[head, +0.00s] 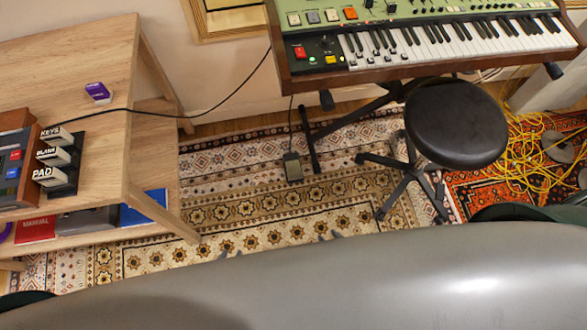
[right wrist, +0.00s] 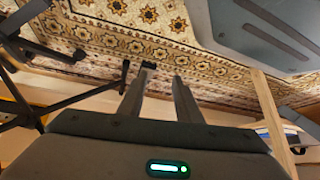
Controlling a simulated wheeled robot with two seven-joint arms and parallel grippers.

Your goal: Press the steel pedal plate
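The pedal plate (head: 292,167) is a small dark grey pedal lying on the patterned rug beside the keyboard stand's foot, with a cable running up from it. My left gripper (head: 230,254) shows only as two separated fingertips past my grey body, in front of the pedal and to its left. My right gripper (head: 330,236) also shows just two fingertips, apart and empty, nearer to me than the pedal and slightly right of it. In the right wrist view its fingers (right wrist: 162,80) are spread.
A black stool (head: 455,125) stands right of the pedal, its legs spread on the rug. The green keyboard (head: 430,35) on its stand is behind. A wooden desk (head: 80,75) is at left. Yellow cable (head: 525,150) lies tangled at right. The rug (head: 260,210) before the pedal is clear.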

